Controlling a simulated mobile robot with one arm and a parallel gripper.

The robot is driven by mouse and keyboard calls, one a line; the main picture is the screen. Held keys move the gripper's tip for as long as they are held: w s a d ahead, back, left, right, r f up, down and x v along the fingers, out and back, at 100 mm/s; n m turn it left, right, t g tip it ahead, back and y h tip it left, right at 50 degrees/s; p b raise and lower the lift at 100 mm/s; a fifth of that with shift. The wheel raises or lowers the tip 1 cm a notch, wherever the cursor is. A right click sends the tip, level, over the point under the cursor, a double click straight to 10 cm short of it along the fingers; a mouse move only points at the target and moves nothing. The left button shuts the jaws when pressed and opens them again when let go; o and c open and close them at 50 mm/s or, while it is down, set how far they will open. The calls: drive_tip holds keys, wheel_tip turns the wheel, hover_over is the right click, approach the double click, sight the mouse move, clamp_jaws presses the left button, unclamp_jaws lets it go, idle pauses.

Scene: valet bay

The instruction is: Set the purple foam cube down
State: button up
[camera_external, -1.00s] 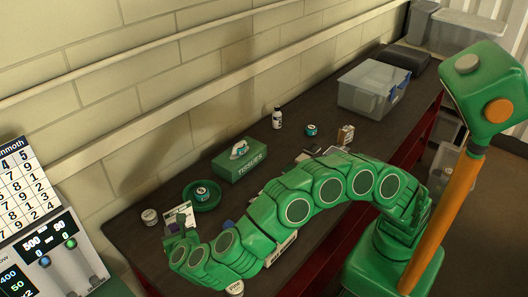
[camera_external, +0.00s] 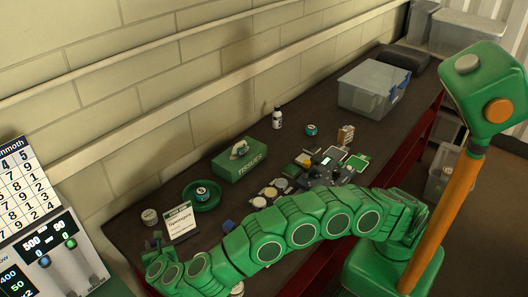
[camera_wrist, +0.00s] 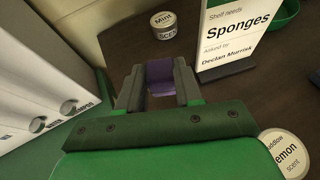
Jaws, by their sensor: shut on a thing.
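The purple foam cube (camera_wrist: 160,76) is between the jaws of my gripper (camera_wrist: 158,88) in the wrist view. My gripper is shut on it, and the jaws hide part of its sides. In the outside view my gripper (camera_external: 155,246) is at the near left end of the dark table (camera_external: 128,228), left of the sign. The cube is too small and covered there to make out clearly. Whether the cube touches the table cannot be told.
A sign reading "Sponges" (camera_wrist: 235,35) stands right of the cube, with a mint tin (camera_wrist: 164,25) beyond and a lemon tin (camera_wrist: 285,155) nearer. A white machine (camera_wrist: 40,70) is at left. Bare tabletop lies between tin and sign.

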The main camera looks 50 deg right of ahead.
drive_tip(key=shift+w+a+f, duration=0.25)
drive_tip(key=shift+f, duration=1.6)
drive_tip(key=shift+f, duration=0.15)
drive_tip(key=o, duration=1)
drive_tip(key=shift+s+r, duration=0.15)
drive_tip(key=shift+r, duration=0.1)
drive_tip(key=v, duration=1.1)
drive_tip(key=shift+s+a, duration=0.2)
drive_tip(key=shift+s, duration=0.1)
drive_tip(key=shift+w+r, duration=0.1)
